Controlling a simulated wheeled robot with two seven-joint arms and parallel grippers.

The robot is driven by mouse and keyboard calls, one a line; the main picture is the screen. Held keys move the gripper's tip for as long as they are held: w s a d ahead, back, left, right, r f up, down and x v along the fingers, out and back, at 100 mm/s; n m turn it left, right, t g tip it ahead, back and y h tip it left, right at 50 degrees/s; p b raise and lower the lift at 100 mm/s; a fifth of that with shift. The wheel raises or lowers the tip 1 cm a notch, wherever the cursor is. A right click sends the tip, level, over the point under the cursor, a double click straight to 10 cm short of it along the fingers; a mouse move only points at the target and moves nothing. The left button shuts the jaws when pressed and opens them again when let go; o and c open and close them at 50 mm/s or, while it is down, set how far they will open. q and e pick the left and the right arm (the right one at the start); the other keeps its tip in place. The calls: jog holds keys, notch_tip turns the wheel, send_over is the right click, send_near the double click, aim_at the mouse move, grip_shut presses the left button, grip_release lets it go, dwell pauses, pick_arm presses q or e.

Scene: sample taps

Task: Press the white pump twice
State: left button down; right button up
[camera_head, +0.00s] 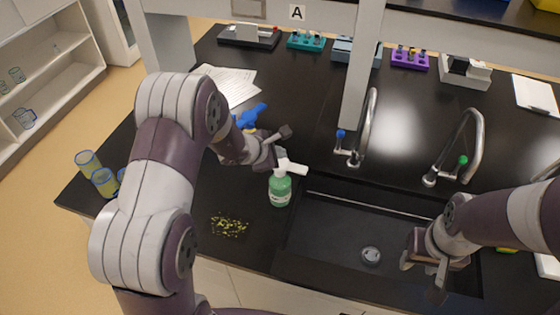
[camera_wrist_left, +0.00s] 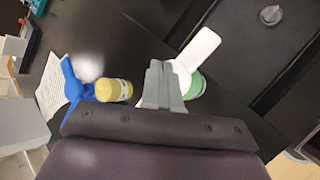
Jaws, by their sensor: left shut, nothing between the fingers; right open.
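A green soap bottle (camera_head: 280,188) with a white pump (camera_head: 291,168) stands upright on the black counter, just left of the sink. In the left wrist view the white pump (camera_wrist_left: 198,52) shows beside my fingertips, with part of the green bottle (camera_wrist_left: 195,86) below it. My left gripper (camera_head: 285,133) is shut and empty, close to the pump; I cannot tell whether it touches it. In the left wrist view its shut fingers (camera_wrist_left: 162,85) partly cover the pump and bottle. My right gripper (camera_head: 425,268) is open and empty over the right part of the sink.
The black sink (camera_head: 330,245) has a drain (camera_head: 371,256). Two taps stand behind it, one with a blue knob (camera_head: 341,134), one with a green knob (camera_head: 463,160). A blue-topped bottle (camera_wrist_left: 113,90) is left of the pump. Yellow bits (camera_head: 229,226) lie on the counter.

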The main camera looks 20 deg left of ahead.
dwell(0.8)
pick_arm(q)
jog(key=shift+f+b, duration=0.45)
jog(key=shift+b, duration=0.35)
jog(key=shift+f+b, duration=0.95)
jog(key=shift+b, duration=0.15)
dwell(0.7)
jog(key=shift+r, duration=0.15)
jog(key=shift+r+p, duration=0.85)
jog(key=shift+r, duration=0.35)
jog(key=shift+w+r+p, duration=0.1)
jog(key=shift+r+p, duration=0.35)
jog(key=shift+r, duration=0.15)
notch_tip(320, 180, up, 4)
jog(key=p, duration=0.2)
jog(key=shift+p, duration=0.35)
jog(key=shift+f, duration=0.1)
